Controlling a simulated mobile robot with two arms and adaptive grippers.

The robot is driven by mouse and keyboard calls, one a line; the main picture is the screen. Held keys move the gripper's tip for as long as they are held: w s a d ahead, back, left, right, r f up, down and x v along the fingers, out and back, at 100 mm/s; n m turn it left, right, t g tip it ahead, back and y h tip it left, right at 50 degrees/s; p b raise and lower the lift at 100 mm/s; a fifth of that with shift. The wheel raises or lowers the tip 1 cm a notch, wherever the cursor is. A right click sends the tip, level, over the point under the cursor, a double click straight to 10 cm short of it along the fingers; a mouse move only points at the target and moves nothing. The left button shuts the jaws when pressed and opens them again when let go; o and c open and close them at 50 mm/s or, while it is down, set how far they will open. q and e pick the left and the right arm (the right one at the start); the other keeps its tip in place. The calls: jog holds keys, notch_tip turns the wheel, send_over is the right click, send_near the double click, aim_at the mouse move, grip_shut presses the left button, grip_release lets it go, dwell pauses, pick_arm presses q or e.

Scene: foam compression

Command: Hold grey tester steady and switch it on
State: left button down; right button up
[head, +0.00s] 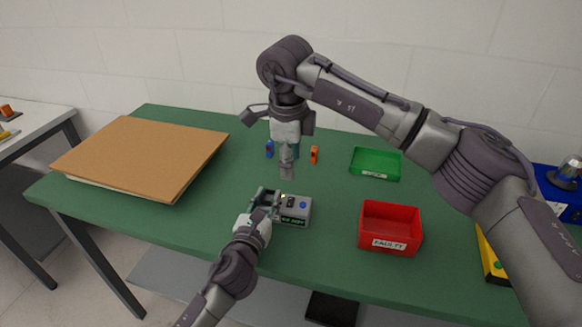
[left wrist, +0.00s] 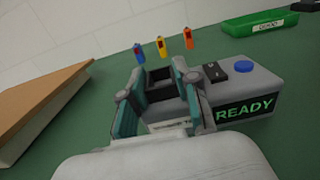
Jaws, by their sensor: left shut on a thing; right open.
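The grey tester (head: 296,210) stands on the green table and also shows in the left wrist view (left wrist: 236,92). Its front display reads READY, with a blue button (left wrist: 244,67) and a black switch (left wrist: 215,71) on top. My left gripper (head: 262,199) is shut on the tester's left part; its fingers show in the left wrist view (left wrist: 160,95). My right gripper (head: 287,172) points down above and behind the tester, apart from it. The switch's position is too small to tell.
A red bin (head: 390,228) labelled FAULTY stands to the right, and a green tray (head: 376,164) behind it. Small blue (head: 269,149) and orange (head: 314,155) pieces stand at the back; a yellow one (left wrist: 161,45) shows between them. A cardboard-topped stack (head: 140,155) lies left.

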pick_arm(q)
jog(key=c, duration=0.8)
grip_release()
jog(key=shift+o, duration=0.2)
